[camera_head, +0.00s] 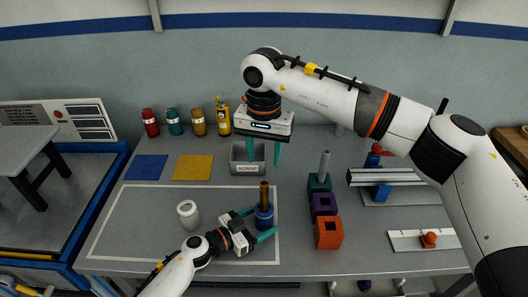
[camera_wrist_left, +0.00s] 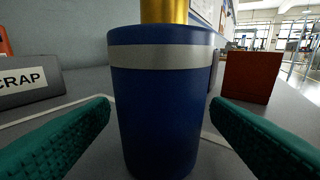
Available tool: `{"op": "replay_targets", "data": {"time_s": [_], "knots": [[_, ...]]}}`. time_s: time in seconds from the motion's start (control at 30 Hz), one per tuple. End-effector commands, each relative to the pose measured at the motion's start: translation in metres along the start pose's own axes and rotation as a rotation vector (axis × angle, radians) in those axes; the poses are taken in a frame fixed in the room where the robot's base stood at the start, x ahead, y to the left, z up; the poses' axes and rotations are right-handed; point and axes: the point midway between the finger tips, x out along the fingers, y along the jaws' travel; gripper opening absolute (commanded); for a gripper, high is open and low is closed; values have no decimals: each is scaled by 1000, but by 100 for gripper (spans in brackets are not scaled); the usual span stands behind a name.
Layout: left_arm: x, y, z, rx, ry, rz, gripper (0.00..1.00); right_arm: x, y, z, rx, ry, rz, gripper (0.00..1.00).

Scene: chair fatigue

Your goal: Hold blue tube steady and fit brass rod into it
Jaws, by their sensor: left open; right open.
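The blue tube (camera_head: 263,216) stands upright on the grey table, inside the right part of a white-outlined area. It fills the middle of the left wrist view (camera_wrist_left: 164,110), with a grey band near its rim. The brass rod (camera_head: 264,192) stands upright in the tube's mouth; its lower end is hidden inside. The rod also shows at the top of the wrist view (camera_wrist_left: 164,11). My left gripper (camera_head: 257,224) is open, with one teal finger on each side of the tube, apart from it. My right gripper (camera_head: 264,162) is open and empty, pointing down, behind the rod and over the scrap bin.
The grey scrap bin (camera_head: 238,160) stands behind the tube. A white cup (camera_head: 188,214) is left of my left gripper. Teal, purple (camera_head: 323,204) and orange (camera_head: 328,234) blocks stand to the right. Several bottles line the back.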

Motion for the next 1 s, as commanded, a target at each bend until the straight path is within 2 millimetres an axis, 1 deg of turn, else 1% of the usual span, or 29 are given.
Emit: {"op": "replay_targets", "data": {"time_s": [0.07,0.17,0.27,0.4,0.5,0.6,0.77,1.0], "knots": [[-4,0,-1,0,1,1,72,0,0,0,0,0,0,45],[-17,1,-2,2,4,1,72,0,0,0,0,0,0,45],[-36,0,-2,1,5,0,72,0,0,0,0,0,0,45],[-68,0,-2,1,5,0,72,0,0,0,0,0,0,45],[-88,0,-2,-1,4,0,72,0,0,0,0,0,0,45],[-103,0,-2,-1,3,1,72,0,0,0,0,0,0,45],[-117,0,-1,-2,2,0,72,0,0,0,0,0,0,45],[-120,0,0,0,0,0,72,0,0,0,-1,0,0,45]]}}
